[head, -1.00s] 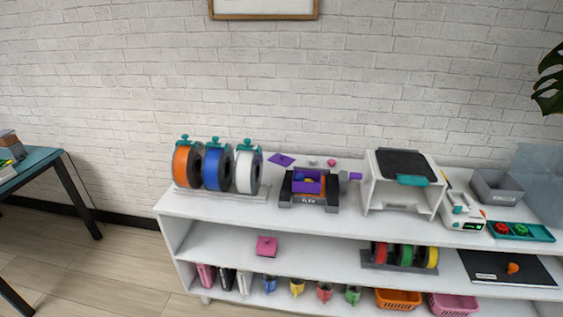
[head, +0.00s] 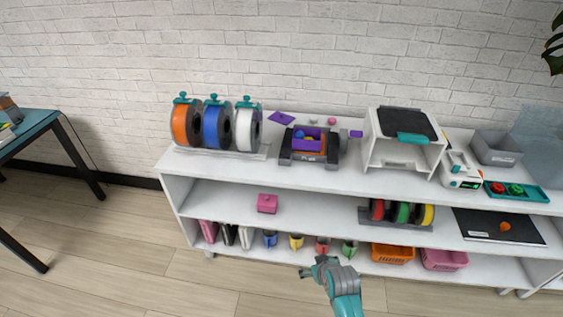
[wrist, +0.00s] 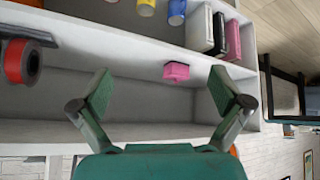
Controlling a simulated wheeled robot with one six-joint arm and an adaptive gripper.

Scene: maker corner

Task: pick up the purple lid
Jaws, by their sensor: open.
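The purple lid (head: 282,118) lies flat on the white top shelf in the head view, behind and left of a purple open box (head: 307,146) that sits in a dark vise-like stand. The lid does not show in the wrist view. My gripper (head: 319,265) is low in front of the shelf unit in the head view, well below and apart from the lid. In the wrist view my gripper (wrist: 168,92) is open, its two fingers spread wide with nothing between them that they touch. A pink box (wrist: 176,71) shows beyond the fingers on the middle shelf.
Orange, blue and white spools (head: 214,126) stand left of the lid on the top shelf. A white machine (head: 402,141) stands to the right. The pink box (head: 267,204) and a rack of spools (head: 397,213) are on the middle shelf. The floor in front is clear.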

